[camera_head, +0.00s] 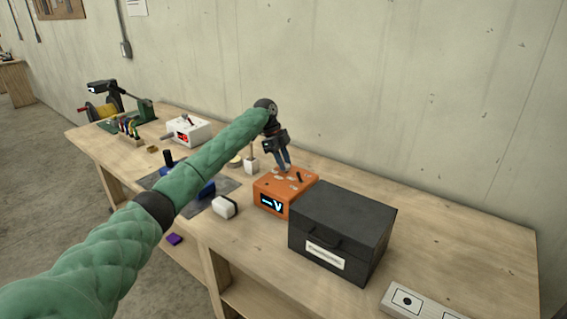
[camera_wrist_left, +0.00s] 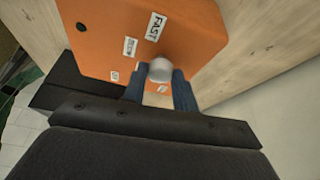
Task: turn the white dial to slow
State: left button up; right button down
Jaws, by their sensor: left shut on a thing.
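The orange box (camera_head: 292,206) stands on the bench with a lit display on its front. Its top face (camera_wrist_left: 110,30) fills the upper part of the left wrist view. The white dial (camera_wrist_left: 160,69) is a round knob on that face, with small white labels around it; one reads FAST (camera_wrist_left: 155,27), and the others are too blurred to read. My left gripper (camera_head: 286,168) reaches down onto the box top. In the left wrist view its two blue fingers (camera_wrist_left: 160,84) are shut on the dial, one each side. In the head view the dial cannot be made out clearly.
A black case (camera_head: 345,225) stands close to the right of the orange box. A white block (camera_head: 225,207) is at its left, and a white device (camera_head: 187,131) stands farther left. A pale panel (camera_head: 420,303) lies at the front right.

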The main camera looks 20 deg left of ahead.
pick_arm(q)
jog(key=shift+r, duration=0.15)
pick_arm(e)
jog(key=shift+w+d+r, duration=0.1)
jog(key=shift+w+r, duration=0.1)
jog(key=shift+w, duration=0.15)
jog(key=shift+s+d+f, duration=0.15)
pick_arm(q)
jog(key=o, duration=1)
jog(key=shift+c, duration=0.2)
pick_arm(e)
jog(key=shift+s+d, duration=0.1)
jog(key=shift+d, duration=0.05)
jog(key=shift+f, duration=0.1)
pick_arm(q)
jog(key=shift+a, duration=0.1)
jog(key=shift+w+a+r+b, duration=0.1)
jog(key=shift+a+r+b, duration=0.05)
jog(key=shift+r+b, duration=0.2)
jog(key=b+v, duration=0.2)
jog(key=v, duration=0.4)
jog(key=shift+r, duration=0.4)
pick_arm(e)
notch_tip(320, 180, up, 10)
jog(key=w+a, duration=0.2)
jog(key=shift+w+f, duration=0.15)
jog(key=shift+w, duration=0.05)
